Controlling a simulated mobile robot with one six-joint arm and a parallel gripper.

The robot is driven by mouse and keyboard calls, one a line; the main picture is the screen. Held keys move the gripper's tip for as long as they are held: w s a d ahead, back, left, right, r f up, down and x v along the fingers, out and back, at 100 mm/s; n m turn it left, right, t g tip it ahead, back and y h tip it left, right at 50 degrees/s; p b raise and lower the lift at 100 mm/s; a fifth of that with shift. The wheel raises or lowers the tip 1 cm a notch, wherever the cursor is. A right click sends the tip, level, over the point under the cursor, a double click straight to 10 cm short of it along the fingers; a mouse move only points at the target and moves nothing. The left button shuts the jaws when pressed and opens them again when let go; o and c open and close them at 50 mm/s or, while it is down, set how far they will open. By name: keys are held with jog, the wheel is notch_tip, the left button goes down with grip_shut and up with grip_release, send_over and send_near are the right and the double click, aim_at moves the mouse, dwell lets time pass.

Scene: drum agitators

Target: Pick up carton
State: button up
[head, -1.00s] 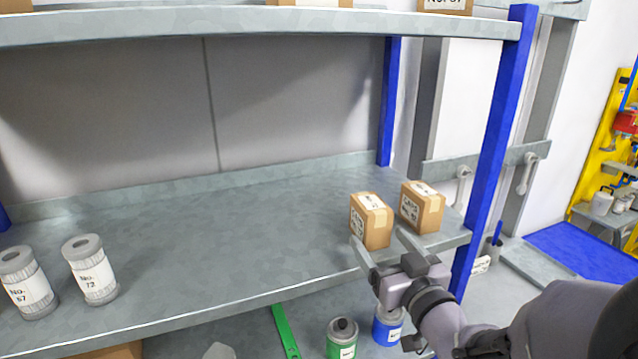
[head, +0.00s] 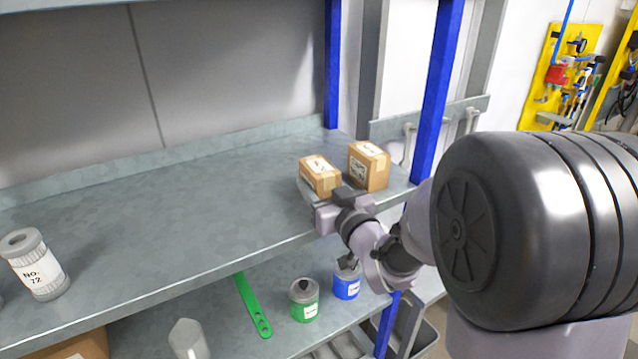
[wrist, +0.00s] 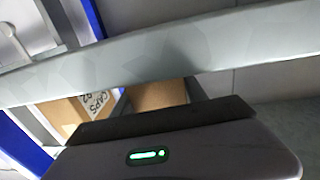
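Two brown cartons with white labels stand at the right end of the shelf. My gripper (head: 318,192) is at the left carton (head: 322,174), with a finger along its left side; the gripper hides the carton's lower front. In the wrist view this carton (wrist: 158,95) lies between my two fingers, close to both. Whether they press on it cannot be told. The right carton (head: 369,168) stands just behind and to the right, apart from my gripper. It also shows at the left of the wrist view with a "CAPS" label (wrist: 90,106).
A blue shelf post (head: 436,90) rises just right of the cartons. The shelf (head: 180,215) is clear to their left as far as a grey canister (head: 36,265). Below stand a green can (head: 304,300) and a blue can (head: 346,283). A shelf edge (wrist: 160,65) crosses the wrist view.

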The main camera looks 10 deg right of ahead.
jog(key=c, duration=0.4)
